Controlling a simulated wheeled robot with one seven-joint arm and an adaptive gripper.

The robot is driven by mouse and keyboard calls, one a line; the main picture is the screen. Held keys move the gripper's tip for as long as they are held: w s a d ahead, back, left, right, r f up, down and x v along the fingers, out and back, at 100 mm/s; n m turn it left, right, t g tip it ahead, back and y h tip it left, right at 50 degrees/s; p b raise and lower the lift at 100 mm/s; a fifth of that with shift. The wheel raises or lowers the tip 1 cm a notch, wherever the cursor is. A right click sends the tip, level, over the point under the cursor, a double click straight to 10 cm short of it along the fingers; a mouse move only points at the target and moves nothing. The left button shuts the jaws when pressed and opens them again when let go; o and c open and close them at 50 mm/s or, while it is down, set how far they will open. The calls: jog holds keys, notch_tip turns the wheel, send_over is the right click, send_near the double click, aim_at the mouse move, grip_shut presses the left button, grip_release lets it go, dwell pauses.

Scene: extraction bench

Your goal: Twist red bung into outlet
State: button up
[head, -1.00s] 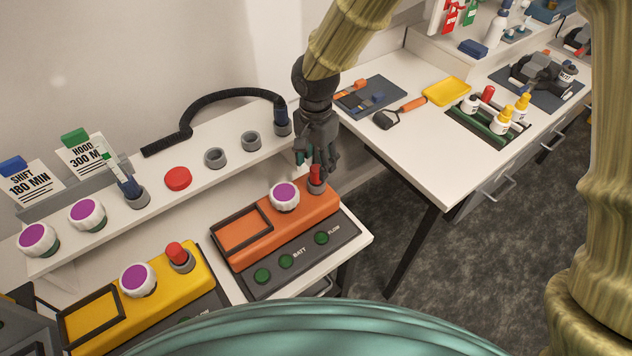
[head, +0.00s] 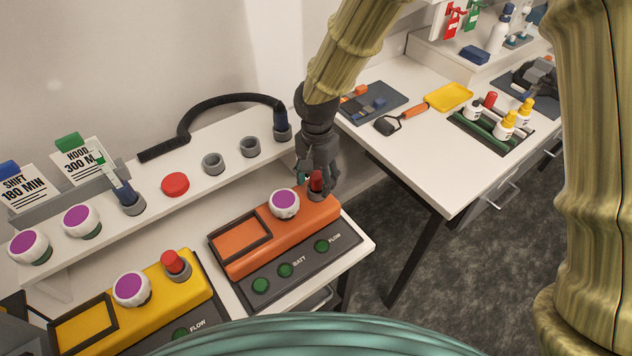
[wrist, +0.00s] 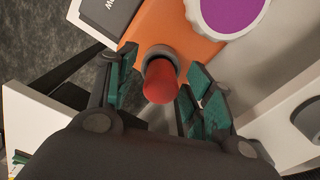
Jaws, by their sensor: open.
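A red bung (head: 316,180) sits in the grey outlet (head: 318,193) at the right end of the orange device (head: 268,238). In the wrist view the red bung (wrist: 160,82) stands in the grey ring of the outlet (wrist: 162,54), between my finger pads. My gripper (wrist: 158,92) is open, with one green-padded finger on each side of the bung and a visible gap to it. In the head view my gripper (head: 317,178) comes down from above and partly hides the bung. Whether the bung is fully seated cannot be told.
A white-and-purple knob (head: 285,203) stands just left of the outlet. A yellow device (head: 150,300) with its own red bung (head: 172,262) lies to the left. The shelf behind holds empty grey rings (head: 213,163) and a red button (head: 175,184). A gap separates the two benches.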

jog(key=shift+w+n+p, duration=0.25)
jog(key=shift+n+p, duration=0.25)
jog(key=shift+n, duration=0.5)
jog(key=n+p, duration=0.1)
jog(key=n, duration=0.2)
jog(key=shift+s+r, duration=0.1)
jog(key=shift+s, duration=0.05)
jog(key=shift+n+p, duration=0.7)
jog(key=shift+n, duration=0.4)
jog(key=n+p, duration=0.2)
jog(key=n, duration=0.2)
jog(key=shift+f+n+p, duration=0.2)
jog(key=shift+n+p, duration=0.15)
jog(key=shift+n, duration=0.85)
jog(key=shift+c, duration=0.4)
